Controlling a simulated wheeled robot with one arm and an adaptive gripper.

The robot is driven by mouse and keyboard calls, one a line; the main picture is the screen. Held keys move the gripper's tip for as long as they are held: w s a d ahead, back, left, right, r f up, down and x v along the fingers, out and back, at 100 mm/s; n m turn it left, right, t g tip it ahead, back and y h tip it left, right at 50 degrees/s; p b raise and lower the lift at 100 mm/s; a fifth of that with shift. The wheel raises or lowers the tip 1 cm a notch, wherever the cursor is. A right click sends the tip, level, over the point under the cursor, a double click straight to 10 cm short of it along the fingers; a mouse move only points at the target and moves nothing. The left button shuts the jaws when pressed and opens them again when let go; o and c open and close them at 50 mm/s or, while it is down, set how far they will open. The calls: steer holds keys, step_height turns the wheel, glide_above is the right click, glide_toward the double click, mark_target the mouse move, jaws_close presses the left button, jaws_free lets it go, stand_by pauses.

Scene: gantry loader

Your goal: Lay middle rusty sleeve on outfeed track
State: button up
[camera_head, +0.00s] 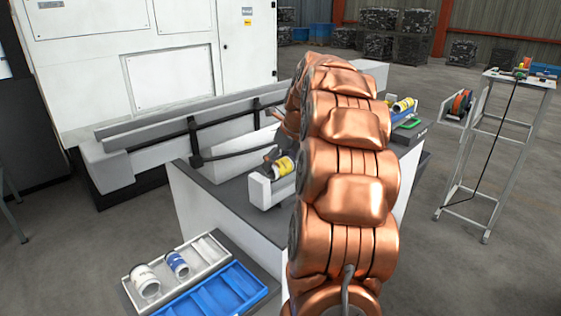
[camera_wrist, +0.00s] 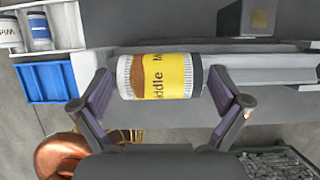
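The middle rusty sleeve (camera_wrist: 160,77) has a yellow label reading "Middle", a pale ribbed left end and a rust-brown patch. It lies sideways across my gripper (camera_wrist: 160,88), with one finger against each end. The sleeve also shows in the head view (camera_head: 283,166), at the near end of a pale track (camera_head: 266,191) on the grey bench. I cannot tell whether it touches the track or hangs just above it. My arm hides most of my gripper and the track's far part in the head view.
A white tray (camera_head: 133,294) with a white sleeve (camera_head: 146,281) and a blue-labelled sleeve (camera_head: 177,263) sits at the lower left, beside an empty-looking blue tray (camera_head: 243,283). A dark rail (camera_head: 237,153) runs behind the track. Another yellow-labelled sleeve (camera_head: 403,105) lies beyond my arm.

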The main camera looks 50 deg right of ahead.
steer(key=w+r+p+v, duration=0.1)
steer(key=p+v, duration=0.3)
steer(key=v, duration=1.3)
steer(key=shift+w+r+p, duration=0.25)
steer(key=shift+w+p, duration=0.1)
steer(key=shift+w, duration=0.1)
stand_by(0.8)
steer(key=s+a+f+n+g, duration=0.1)
steer(key=s+a+f+n, duration=0.15)
steer(key=a+n, duration=0.5)
steer(key=s+a+f+n+g+y+b, duration=0.1)
steer(key=a+f+n, duration=0.35)
steer(key=a, duration=0.55)
steer(key=s+a+f+n+g, duration=0.1)
steer(key=a+f+n, duration=0.2)
steer(key=a+n, duration=0.45)
steer(key=s+a+f+n+g, duration=0.1)
steer(key=s+a+f+n, duration=0.3)
steer(key=s, duration=0.3)
steer(key=s+a+f+n+g, duration=0.1)
steer(key=s+a+f+n, duration=0.3)
steer(key=s+n, duration=0.3)
steer(key=s+a+f+n+g+h+b, duration=0.1)
steer(key=s+a+f+n, duration=0.3)
steer(key=s+f+n, duration=0.1)
steer(key=shift+s+a+f+n, duration=0.2)
steer(key=shift+s+f+n, duration=0.2)
steer(key=shift+s, duration=0.65)
